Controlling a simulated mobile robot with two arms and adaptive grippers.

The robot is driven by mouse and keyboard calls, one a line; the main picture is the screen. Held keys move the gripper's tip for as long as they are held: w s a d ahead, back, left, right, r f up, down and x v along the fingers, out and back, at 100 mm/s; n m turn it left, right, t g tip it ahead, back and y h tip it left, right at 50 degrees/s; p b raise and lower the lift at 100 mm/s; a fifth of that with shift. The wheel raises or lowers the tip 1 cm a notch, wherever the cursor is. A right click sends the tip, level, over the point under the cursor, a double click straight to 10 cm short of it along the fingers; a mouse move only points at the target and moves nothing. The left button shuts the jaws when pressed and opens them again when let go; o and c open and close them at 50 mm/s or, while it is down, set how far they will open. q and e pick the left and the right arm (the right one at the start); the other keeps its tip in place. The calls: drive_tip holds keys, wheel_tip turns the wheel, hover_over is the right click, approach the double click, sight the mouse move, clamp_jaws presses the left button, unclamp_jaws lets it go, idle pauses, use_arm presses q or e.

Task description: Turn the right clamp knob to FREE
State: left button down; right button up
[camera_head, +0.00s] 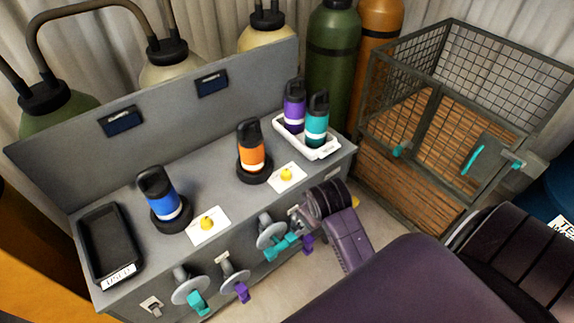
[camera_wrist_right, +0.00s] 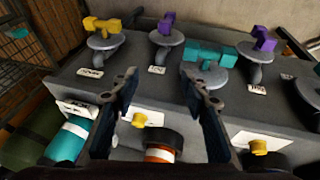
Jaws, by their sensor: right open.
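The bench front carries several knobs on round grey discs. A teal knob (camera_head: 283,246) and a purple knob (camera_head: 307,244) are in the right group; a teal knob (camera_head: 197,303) and another purple knob (camera_head: 241,292) are farther left. In the right wrist view a yellow knob (camera_wrist_right: 102,24), a purple knob (camera_wrist_right: 166,22), a teal knob (camera_wrist_right: 208,55) and another purple knob (camera_wrist_right: 264,38) show. Their labels are too small to read, so I cannot tell which is the clamp knob. My right gripper (camera_wrist_right: 160,75) is open and empty, apart from the knobs. My left gripper is out of view.
On the bench stand a blue bottle (camera_head: 158,193) and an orange bottle (camera_head: 250,150), each beside a yellow button. A white tray (camera_head: 318,153) holds purple and teal bottles. A black tray (camera_head: 108,243) is empty. A mesh cage (camera_head: 440,110) stands right.

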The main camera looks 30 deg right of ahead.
drive_tip(key=w+d+r, duration=0.3)
drive_tip(key=w+d, duration=0.2)
drive_tip(key=y, duration=0.3)
approach(286, 172)
drive_tip(key=f, duration=0.1)
drive_tip(key=shift+p+x, duration=0.5)
drive_tip(key=shift+x, duration=3.3)
drive_tip(key=shift+w+a, duration=0.1)
drive_tip(key=shift+w, duration=0.05)
clamp_jaws()
